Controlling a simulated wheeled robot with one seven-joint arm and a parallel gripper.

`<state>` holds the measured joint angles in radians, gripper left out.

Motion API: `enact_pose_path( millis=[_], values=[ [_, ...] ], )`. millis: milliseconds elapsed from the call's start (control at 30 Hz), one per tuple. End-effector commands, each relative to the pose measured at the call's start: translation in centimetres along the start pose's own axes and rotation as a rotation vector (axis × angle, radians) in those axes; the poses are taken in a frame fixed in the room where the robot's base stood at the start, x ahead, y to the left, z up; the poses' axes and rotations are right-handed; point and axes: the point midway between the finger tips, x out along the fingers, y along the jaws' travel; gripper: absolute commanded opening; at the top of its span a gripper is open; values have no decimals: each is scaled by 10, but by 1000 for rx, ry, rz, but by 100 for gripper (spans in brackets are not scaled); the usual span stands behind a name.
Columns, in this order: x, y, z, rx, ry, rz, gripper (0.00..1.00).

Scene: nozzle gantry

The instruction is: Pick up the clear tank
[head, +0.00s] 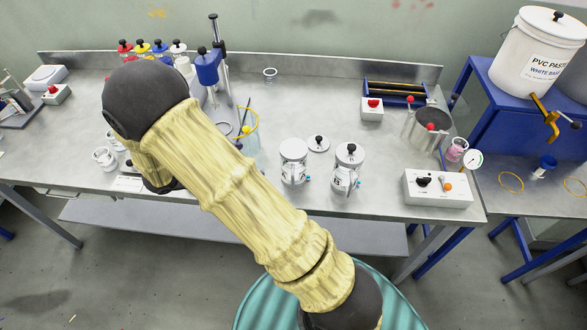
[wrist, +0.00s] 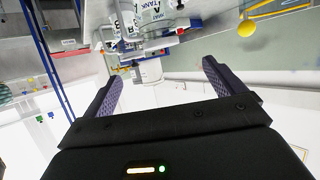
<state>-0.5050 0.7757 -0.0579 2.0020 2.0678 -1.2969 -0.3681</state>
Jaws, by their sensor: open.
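Two small white lidded-type tanks with dark lettering stand side by side near the front of the steel bench, a left tank (head: 294,160) and a right tank (head: 347,172). The right one has a lid with a black knob; the left one appears uncovered. I cannot read which is the clear one. In the wrist view a tank (wrist: 152,14) with "TANK" lettering shows at the top, beyond my fingers and partly cut off. My gripper (wrist: 160,86) is open, with nothing touching its fingers. In the head view my arm hides the gripper.
A loose lid (head: 318,144) lies between and behind the tanks. A yellow-rimmed clear vessel (head: 246,150) stands left of them, partly behind my arm. A control box (head: 436,188) is at right. A white bucket (head: 537,68) stands on a blue stand. Bench surface behind the tanks is fairly clear.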

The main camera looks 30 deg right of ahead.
Motion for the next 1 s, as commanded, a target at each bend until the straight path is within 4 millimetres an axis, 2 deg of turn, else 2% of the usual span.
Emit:
enact_pose_path(
  millis=[700, 1000],
  values=[
    [114, 0, -1, -1, 1, 2, 95],
    [120, 0, 1, 0, -1, 0, 95]
  ],
)
